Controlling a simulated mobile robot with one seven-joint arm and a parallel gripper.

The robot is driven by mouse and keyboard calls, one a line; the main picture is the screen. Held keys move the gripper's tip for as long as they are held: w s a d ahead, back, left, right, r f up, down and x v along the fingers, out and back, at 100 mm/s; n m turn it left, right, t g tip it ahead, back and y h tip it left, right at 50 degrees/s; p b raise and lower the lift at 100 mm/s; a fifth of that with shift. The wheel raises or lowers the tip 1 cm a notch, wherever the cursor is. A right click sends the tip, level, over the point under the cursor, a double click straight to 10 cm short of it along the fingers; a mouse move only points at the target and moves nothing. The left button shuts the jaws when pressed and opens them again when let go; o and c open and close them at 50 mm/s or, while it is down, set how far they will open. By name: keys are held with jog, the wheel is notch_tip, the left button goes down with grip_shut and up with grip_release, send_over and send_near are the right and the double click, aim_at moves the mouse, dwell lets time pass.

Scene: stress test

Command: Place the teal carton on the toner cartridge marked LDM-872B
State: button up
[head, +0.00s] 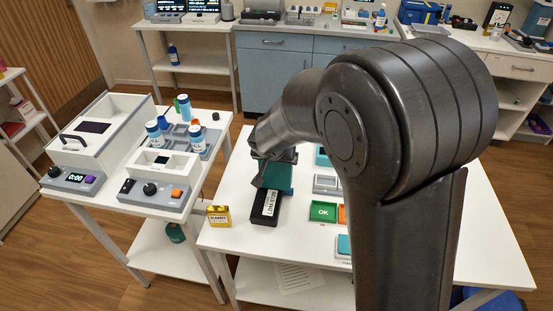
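The black toner cartridge (262,217) lies on the white table with a white label on top; its small print seems to read LDM-872B. The teal carton (279,177) is upright at the cartridge's far end and hides that end. From this angle I cannot tell whether it touches the cartridge or is just above it. My gripper (272,160) points down from above, with its dark fingers around the carton's upper part, and looks shut on it. My arm hides much of the table to the right.
A yellow box (219,216) stands just left of the cartridge. A green OK tile (322,212) and a grey tray (326,184) lie to the right. A side table on the left holds lab devices and blue-capped bottles (196,136).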

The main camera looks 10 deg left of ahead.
jog(key=shift+f, duration=0.25)
jog(key=shift+f, duration=0.15)
jog(key=o, duration=0.8)
jog(key=shift+o, duration=0.2)
jog(key=v, duration=1.2)
jog(key=shift+r, duration=0.2)
